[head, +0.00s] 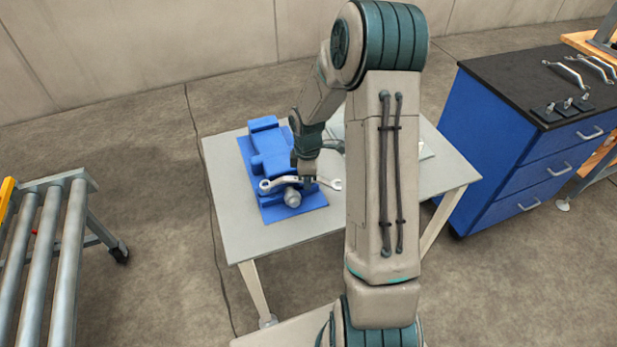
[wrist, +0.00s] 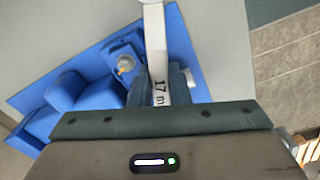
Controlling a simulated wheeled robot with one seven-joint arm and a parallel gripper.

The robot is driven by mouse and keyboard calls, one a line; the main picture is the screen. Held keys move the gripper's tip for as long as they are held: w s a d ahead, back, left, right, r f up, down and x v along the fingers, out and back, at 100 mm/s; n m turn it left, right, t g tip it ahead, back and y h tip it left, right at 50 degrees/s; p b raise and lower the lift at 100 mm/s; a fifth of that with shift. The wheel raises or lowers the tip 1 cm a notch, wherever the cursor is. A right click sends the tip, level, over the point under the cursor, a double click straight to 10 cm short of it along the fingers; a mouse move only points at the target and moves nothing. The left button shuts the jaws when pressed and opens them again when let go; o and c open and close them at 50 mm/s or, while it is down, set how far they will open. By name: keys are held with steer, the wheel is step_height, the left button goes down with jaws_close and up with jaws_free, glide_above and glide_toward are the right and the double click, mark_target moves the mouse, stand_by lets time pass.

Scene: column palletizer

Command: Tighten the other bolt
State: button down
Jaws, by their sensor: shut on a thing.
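A blue machine part (head: 268,150) on a blue base plate (head: 270,212) stands on a light grey table. My gripper (head: 306,176) is over its near end, shut on a silver wrench (head: 276,183) held roughly level. In the wrist view the wrench shaft (wrist: 155,45), marked "17 m", runs up between the fingers (wrist: 160,85); its upper end is out of frame. A bolt head (wrist: 124,64) with an orange mark sits on the blue part left of the shaft. A grey round piece (head: 292,197) is at the part's near end. Whether the wrench touches any bolt cannot be told.
The table (head: 245,240) has free room around the plate. A blue drawer cabinet (head: 530,165) at right holds several wrenches (head: 567,75) and small black-based pieces (head: 565,105). A roller conveyor (head: 45,260) stands at left. My arm hides part of the table.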

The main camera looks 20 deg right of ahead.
steer(key=shift+f+b, duration=0.5)
steer(key=shift+f, duration=0.3)
stand_by(0.8)
steer(key=shift+s, duration=0.1)
stand_by(0.5)
steer(key=shift+s+a+m+b, duration=0.35)
steer(key=shift+s+m, duration=0.2)
steer(key=shift+m, duration=0.1)
steer(key=shift+s+a+m+b, duration=0.25)
steer(key=shift+s+m+b, duration=0.1)
steer(key=shift+s+m, duration=0.25)
steer(key=shift+s+a+m+b, duration=0.6)
steer(key=shift+s+a+m, duration=0.25)
steer(key=shift+m, duration=0.4)
steer(key=shift+s+a+m+b, duration=0.4)
steer(key=shift+s+a+m, duration=0.1)
steer(key=shift+a+m, duration=0.25)
steer(key=shift+s+a+m+b, duration=0.35)
steer(key=shift+s+a+m, duration=0.2)
steer(key=shift+m, duration=0.3)
steer(key=shift+s+a+m+b, duration=0.2)
steer(key=shift+a+m, duration=0.3)
steer(key=shift+s+a+m+b, duration=0.15)
steer(key=shift+a+m+b, duration=0.05)
steer(key=shift+a+m, duration=0.3)
steer(key=shift+s+a+m, duration=0.25)
steer(key=shift+a+m, duration=0.8)
steer(key=shift+m, duration=0.05)
steer(key=shift+r+p, duration=1.05)
steer(key=shift+r, duration=0.75)
